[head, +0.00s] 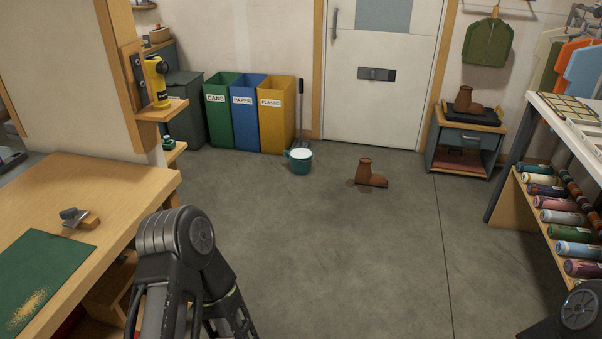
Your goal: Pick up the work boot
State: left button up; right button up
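A brown work boot (366,175) stands upright on the grey floor in the middle distance, in front of the white door, with its toe to the right. A similar brown boot (467,99) rests on top of the small grey-and-wood cabinet (466,139) right of the door. Neither gripper shows; only upper parts of my two arms are in view, at the bottom left of centre and the bottom right corner. Both arms are well apart from the boots.
A workbench (120,190) is at left, a rack of colored rolls (560,218) at right.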

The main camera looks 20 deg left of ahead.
aim_at(364, 176)
jog(key=i+u, duration=0.15)
jog(key=i+j+u, duration=0.2)
jog(key=i, duration=0.95)
jog(key=i+j+u, duration=0.25)
jog(key=i, duration=0.9)
jog(key=i+z, duration=0.3)
jog(key=i, duration=0.25)
jog(key=i+j+z, duration=0.2)
jog(key=i+z, duration=0.15)
jog(key=i, duration=0.15)
jog(key=i+j+z, duration=0.3)
jog(key=i, duration=0.2)
jog(key=i+j+z, duration=0.25)
jog(key=z, duration=0.15)
jog(key=i+j+z, duration=0.2)
jog(key=z, duration=0.15)
jog(key=i+j+z, duration=0.15)
jog(key=j+z, duration=0.25)
jog(key=i+j+z, duration=0.1)
jog(key=j+z, duration=0.65)
jog(key=i+j+z, duration=0.1)
jog(key=j, duration=0.25)
jog(key=i, duration=0.45)
